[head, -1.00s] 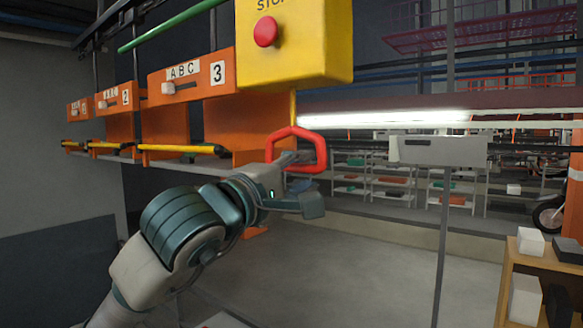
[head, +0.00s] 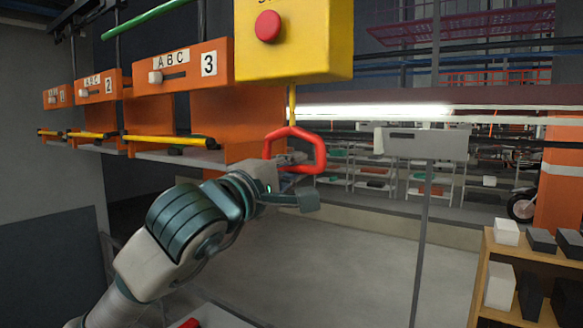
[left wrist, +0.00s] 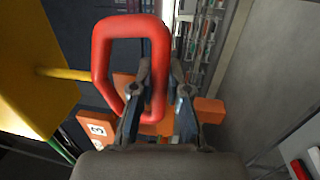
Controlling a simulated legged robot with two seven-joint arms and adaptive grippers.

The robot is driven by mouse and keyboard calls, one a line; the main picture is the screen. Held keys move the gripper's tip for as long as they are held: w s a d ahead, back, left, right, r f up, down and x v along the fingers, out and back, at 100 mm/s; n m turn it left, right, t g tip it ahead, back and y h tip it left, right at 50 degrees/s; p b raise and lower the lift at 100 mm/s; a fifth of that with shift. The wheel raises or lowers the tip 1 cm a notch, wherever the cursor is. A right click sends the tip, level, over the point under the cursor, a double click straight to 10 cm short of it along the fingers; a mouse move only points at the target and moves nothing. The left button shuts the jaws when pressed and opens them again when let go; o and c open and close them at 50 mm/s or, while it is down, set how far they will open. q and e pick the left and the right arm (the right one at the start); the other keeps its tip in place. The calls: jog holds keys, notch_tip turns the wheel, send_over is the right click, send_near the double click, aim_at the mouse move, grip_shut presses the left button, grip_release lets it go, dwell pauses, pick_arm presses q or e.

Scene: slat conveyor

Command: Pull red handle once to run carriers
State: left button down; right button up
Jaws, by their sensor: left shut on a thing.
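The red handle (head: 295,150) is a loop hanging on a yellow rod below the yellow stop box (head: 300,45). My left gripper (head: 294,172) is at the lower part of the loop. In the left wrist view, the red handle (left wrist: 103,55) fills the upper middle, and one side of it passes between the fingers of my left gripper (left wrist: 160,82), which is shut on it. The orange carriers (head: 170,68) with number plates and sliding white knobs hang in a row to the left of the yellow box. My right gripper does not show.
A wooden shelf (head: 497,250) with grey and white blocks stands at the lower right. A grey panel on a post (head: 425,145) stands right of the handle. Open floor lies between the arm and the post.

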pick_arm(q)
notch_tip(320, 180, down, 5)
jog(key=b, duration=0.4)
jog(key=shift+a+f, duration=0.1)
notch_tip(320, 180, up, 6)
jog(key=p, duration=0.5)
jog(key=c, duration=1.1)
grip_release()
jog(key=shift+a, duration=0.35)
